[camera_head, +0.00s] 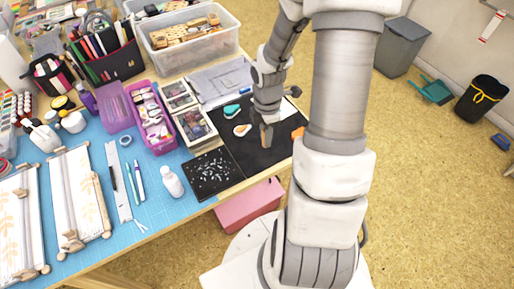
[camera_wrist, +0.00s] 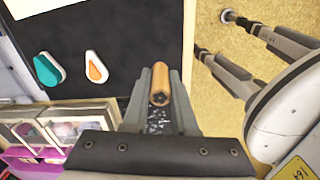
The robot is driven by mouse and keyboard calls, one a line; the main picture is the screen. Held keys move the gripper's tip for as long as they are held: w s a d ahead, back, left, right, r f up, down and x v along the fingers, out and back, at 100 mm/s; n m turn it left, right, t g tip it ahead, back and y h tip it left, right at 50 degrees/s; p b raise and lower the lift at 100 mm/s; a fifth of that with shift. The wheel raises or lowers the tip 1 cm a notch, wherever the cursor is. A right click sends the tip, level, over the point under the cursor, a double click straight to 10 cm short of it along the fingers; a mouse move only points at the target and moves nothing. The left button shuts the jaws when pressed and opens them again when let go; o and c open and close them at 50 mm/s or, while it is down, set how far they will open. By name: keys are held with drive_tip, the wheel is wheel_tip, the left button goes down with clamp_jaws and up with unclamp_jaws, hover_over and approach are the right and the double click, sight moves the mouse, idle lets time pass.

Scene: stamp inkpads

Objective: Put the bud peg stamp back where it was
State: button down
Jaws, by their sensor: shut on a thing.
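My gripper (camera_wrist: 160,100) is shut on a wooden peg stamp (camera_wrist: 161,82), a short round tan stick with a dark mark on the end facing the wrist camera. I take it for the bud peg stamp; its printing face cannot be made out. In the head view my gripper (camera_head: 266,128) is over the black mat (camera_head: 250,163) near the table's right edge. A teal drop-shaped inkpad (camera_head: 232,110) and a white one with an orange centre (camera_head: 241,130) lie on the mat, left of my gripper; the wrist view shows both apart from the stamp.
A dark speckled sheet (camera_head: 212,176) lies at the mat's left. Framed boxes (camera_head: 194,124), a purple bin (camera_head: 150,118) and a white bottle (camera_head: 172,182) stand further left. An orange item (camera_head: 298,132) shows at the mat's right, partly behind my arm.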

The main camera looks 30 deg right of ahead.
drive_tip(key=shift+w+a+f, duration=0.75)
drive_tip(key=shift+a, duration=0.25)
drive_tip(key=shift+f+b, duration=0.75)
drive_tip(key=shift+f, duration=1.2)
drive_tip(key=shift+f, duration=0.1)
drive_tip(key=c, duration=0.7)
unclamp_jaws()
wheel_tip(320, 180, up, 12)
drive_tip(key=p, duration=0.3)
drive_tip(key=shift+r, duration=0.2)
